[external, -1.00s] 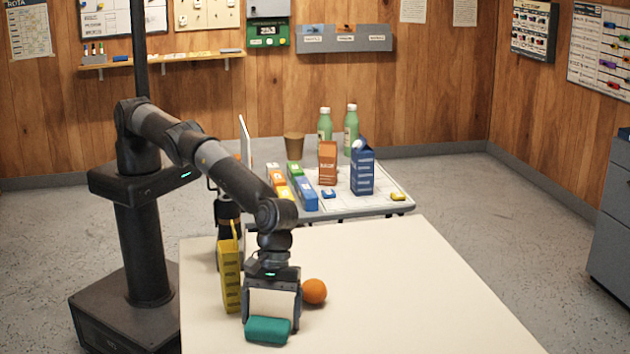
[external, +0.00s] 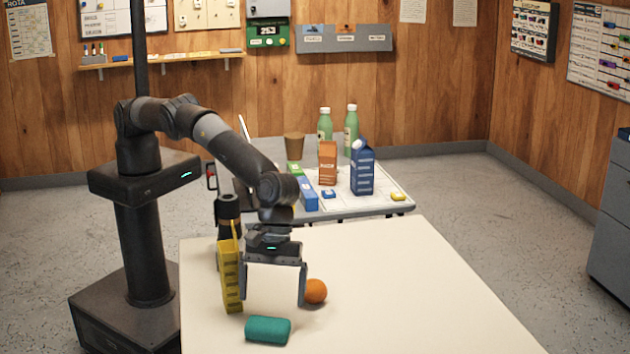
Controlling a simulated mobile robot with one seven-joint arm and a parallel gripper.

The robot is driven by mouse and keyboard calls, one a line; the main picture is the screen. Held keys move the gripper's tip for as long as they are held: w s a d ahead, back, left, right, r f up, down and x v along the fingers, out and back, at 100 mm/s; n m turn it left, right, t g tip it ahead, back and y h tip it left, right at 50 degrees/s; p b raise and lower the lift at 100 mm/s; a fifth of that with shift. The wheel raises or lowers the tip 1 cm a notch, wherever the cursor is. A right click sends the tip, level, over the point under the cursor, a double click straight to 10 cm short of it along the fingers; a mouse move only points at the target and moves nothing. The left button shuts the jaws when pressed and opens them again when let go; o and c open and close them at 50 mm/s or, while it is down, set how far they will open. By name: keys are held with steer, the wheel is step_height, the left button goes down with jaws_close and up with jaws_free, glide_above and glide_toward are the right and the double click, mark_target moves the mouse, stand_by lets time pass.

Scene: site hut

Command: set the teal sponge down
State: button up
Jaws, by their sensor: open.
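The teal sponge (external: 268,330) lies on the cream table (external: 400,295) near its front left part. My gripper (external: 274,302) is open and empty. It hangs above and a little behind the sponge, apart from it, with its fingers pointing down.
An orange (external: 316,291) sits right beside my gripper's right finger. A yellow box (external: 231,275) stands close to the left finger, with a dark bottle (external: 228,215) behind it. A second table at the back holds cartons (external: 362,172), green bottles (external: 351,132) and a brown cup (external: 294,146). The cream table's right side is clear.

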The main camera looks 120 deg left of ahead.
steer(key=s+a+r+m+t, duration=0.1)
steer(key=s+a+r+m, duration=0.1)
steer(key=a+r, duration=0.55)
steer(key=s+a+r+m, duration=0.15)
steer(key=a+r, duration=0.25)
steer(key=r, duration=0.7)
steer(key=s+a+r+m+t+y, duration=0.1)
steer(key=s+a+r+m, duration=0.5)
steer(key=s+a+r, duration=0.6)
steer(key=s+a+r+m+y, duration=0.1)
steer(key=s+a+r+m, duration=0.2)
steer(key=s, duration=0.7)
steer(key=s+a+r+m, duration=0.3)
steer(key=s, duration=0.7)
steer(key=s+a+f+m+t+y, duration=0.1)
steer(key=s+a+f+m, duration=0.1)
steer(key=s, duration=0.8)
steer(key=s+a+f+m+y, duration=0.1)
steer(key=s+f+m, duration=0.3)
steer(key=s, duration=0.6)
steer(key=shift+a+f+m+t, duration=0.4)
steer(key=shift+a+m, duration=0.1)
steer(key=shift+m, duration=0.05)
